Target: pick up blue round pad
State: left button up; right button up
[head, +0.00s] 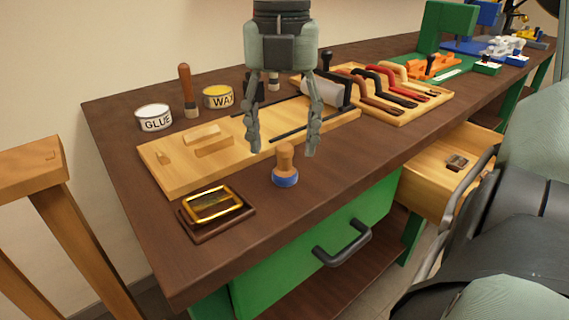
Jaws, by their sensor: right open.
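The blue round pad (285,181) stands upright on the dark brown bench near its front edge, with a knobbed wooden handle on top. My right gripper (283,150) points down above and around the handle in the picture, its two grey fingers spread wide on either side. The gripper is open and empty. The fingertips look higher than the pad's blue base, and I see no contact. I cannot tell the exact depth between fingers and handle. My left gripper is not in view.
A wooden board (165,180) lies behind the pad. A gold-framed pad on a dark base (213,207) is to the left. Glue tin (154,118), wax tin (218,97) and brush (187,85) stand behind. An open drawer (425,170) juts out at right.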

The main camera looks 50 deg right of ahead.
aim_at(285, 145)
jog(key=f, duration=0.4)
jog(key=shift+s, duration=0.25)
jog(key=c, duration=1.1)
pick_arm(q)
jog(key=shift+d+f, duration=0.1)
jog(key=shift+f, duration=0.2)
pick_arm(e)
jog(key=shift+c, duration=0.2)
jog(key=shift+r, duration=0.2)
jog(key=shift+r, duration=0.6)
notch_tip(285, 145, up, 12)
jog(key=shift+p, duration=0.35)
notch_tip(285, 145, up, 14)
jog(key=shift+r+p, duration=0.15)
jog(key=shift+p, duration=0.4)
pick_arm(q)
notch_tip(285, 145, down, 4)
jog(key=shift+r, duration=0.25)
pick_arm(e)
jog(key=shift+r, duration=0.15)
